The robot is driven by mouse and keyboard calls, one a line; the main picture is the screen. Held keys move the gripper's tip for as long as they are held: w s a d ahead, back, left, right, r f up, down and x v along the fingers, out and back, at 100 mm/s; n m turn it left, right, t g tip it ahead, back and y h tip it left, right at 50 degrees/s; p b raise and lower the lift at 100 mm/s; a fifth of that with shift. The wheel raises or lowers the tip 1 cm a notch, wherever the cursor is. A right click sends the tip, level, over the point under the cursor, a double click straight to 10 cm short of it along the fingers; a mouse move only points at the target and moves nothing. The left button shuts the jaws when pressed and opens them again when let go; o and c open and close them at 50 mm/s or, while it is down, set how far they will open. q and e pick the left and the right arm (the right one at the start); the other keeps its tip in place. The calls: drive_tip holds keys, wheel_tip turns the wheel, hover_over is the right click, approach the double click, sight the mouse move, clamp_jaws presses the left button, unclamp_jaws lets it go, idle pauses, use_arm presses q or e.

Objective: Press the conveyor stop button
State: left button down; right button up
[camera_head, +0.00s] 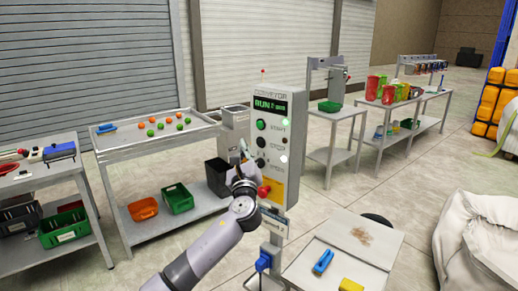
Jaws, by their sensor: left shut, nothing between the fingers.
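The conveyor control box (284,120) stands upright on a post in the middle of the head view. Its display (271,105) reads RUN in green. Below it are a green button (261,125) labelled START and a dark button (261,143) beside what looks like a STOP label. Another dark control (260,162) sits lower. A red mushroom-shaped button (264,191) sits on a yellow plate at the bottom. My left gripper (244,150) is shut and empty, pointing up just left of the dark buttons. I cannot tell whether it touches the box. My right gripper is out of view.
A table (118,143) with orange and green balls stands behind left. A small table (375,246) with a blue tool (323,262) and a yellow block (351,285) stands front right. A white sack (478,240) lies at the right. Open floor lies between.

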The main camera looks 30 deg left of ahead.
sight(254, 145)
use_arm(q)
drive_tip(key=shift+w+d+b, duration=0.15)
drive_tip(key=shift+w+b, duration=0.05)
drive_tip(key=shift+w, duration=0.6)
drive_tip(key=shift+w+d+b, duration=0.1)
drive_tip(key=shift+w+b, duration=0.1)
drive_tip(key=shift+w, duration=0.55)
drive_tip(key=shift+w+d, duration=0.1)
drive_tip(key=shift+w, duration=0.3)
drive_tip(key=shift+w+b, duration=0.3)
drive_tip(key=shift+w, duration=0.1)
idle(0.9)
drive_tip(key=shift+s, duration=0.1)
drive_tip(key=shift+s+p, duration=0.55)
drive_tip(key=shift+s, duration=0.2)
